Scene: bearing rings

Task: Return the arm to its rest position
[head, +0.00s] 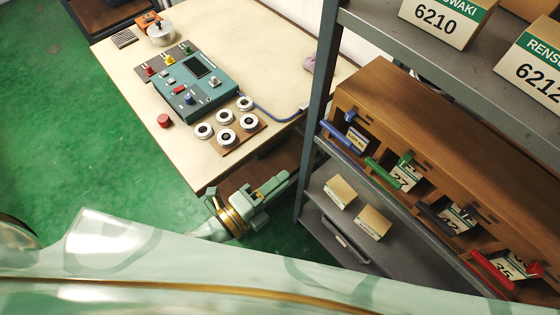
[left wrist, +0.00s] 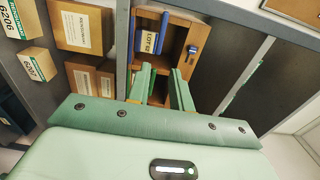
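My left gripper (head: 272,188) is pale green and hangs beside the table's near right corner, left of the grey shelf post. In the left wrist view the two fingers (left wrist: 160,88) are apart with nothing between them, and they point toward a wooden cabinet. My right gripper is not in view. A large pale green part of my own body crosses the bottom of the head view and hides what lies under it.
The table (head: 125,75) carries a control box (head: 196,82) and several bearing rings (head: 227,135). The grey shelf rack (head: 318,110) stands close right of my left gripper. It holds a wooden cabinet (head: 390,90) and small boxes (head: 340,191). Green floor (head: 60,130) is clear at left.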

